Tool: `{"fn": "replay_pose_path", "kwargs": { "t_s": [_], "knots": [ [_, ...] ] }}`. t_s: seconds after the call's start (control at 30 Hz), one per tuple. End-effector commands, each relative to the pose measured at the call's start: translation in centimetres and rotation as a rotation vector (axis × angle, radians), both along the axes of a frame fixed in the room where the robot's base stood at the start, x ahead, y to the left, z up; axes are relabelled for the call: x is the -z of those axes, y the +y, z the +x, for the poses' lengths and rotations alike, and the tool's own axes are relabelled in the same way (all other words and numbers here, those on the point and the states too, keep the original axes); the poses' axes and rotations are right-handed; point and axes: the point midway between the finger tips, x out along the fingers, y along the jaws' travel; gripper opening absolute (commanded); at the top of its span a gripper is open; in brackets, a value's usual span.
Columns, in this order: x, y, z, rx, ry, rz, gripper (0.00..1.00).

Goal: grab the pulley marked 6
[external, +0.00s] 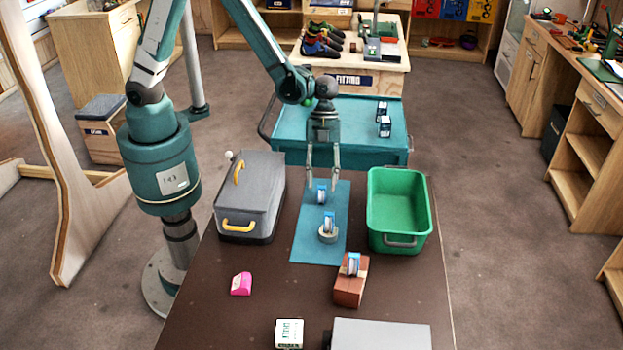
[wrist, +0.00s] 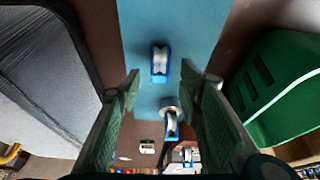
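Three small blue-and-white pulleys are in view; I cannot read a number on any of them. One pulley (external: 321,195) stands on the blue mat (external: 309,246), just below my gripper (external: 322,184). A second pulley (external: 328,220) sits on a round beige ring (external: 328,236) on the mat. A third pulley (external: 352,264) is on top of a reddish-brown block (external: 349,290). In the wrist view, my gripper (wrist: 172,84) is open and empty, with the first pulley (wrist: 160,62) beyond the fingertips, a little left of centre.
A grey case (external: 250,195) with yellow handles stands left of the mat, and a green bin (external: 401,242) stands right. A pink object (external: 241,284), a small white box (external: 289,333) and a grey box (external: 380,335) are at the near end. A teal cart (external: 340,157) stands behind.

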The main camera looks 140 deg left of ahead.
Motion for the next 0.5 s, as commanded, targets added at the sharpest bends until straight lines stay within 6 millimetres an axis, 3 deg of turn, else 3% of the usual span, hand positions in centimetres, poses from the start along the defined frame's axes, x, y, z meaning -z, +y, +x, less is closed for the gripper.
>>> {"fn": "replay_pose_path", "kwargs": {
  "t_s": [0.2,0.5],
  "knots": [
    [1.8,-0.5,0.6,0.001,0.000,0.000,0.36],
    [2.1,-0.6,0.6,0.001,0.000,0.000,0.36]
  ]
}}
